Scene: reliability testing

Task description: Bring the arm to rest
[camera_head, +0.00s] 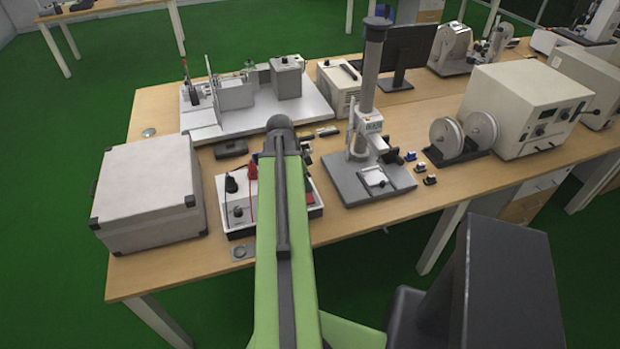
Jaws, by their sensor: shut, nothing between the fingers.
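My green arm with a dark strip along its top reaches forward from the bottom of the head view, over the near edge of the wooden workbench (150,268). It ends in a dark rounded joint above the middle of the bench. My gripper does not show; whatever lies beyond that joint is hidden behind the arm. The arm covers part of a white tray (240,226) with red and black leads. I cannot tell whether the arm touches anything there.
A large grey case (148,190) stands left of the arm. A measuring stand (368,100) with a tall column is close on its right. A white fixture plate (318,105) lies behind. Reels (462,138) and a beige instrument (525,105) stand farther right. Green floor surrounds the bench.

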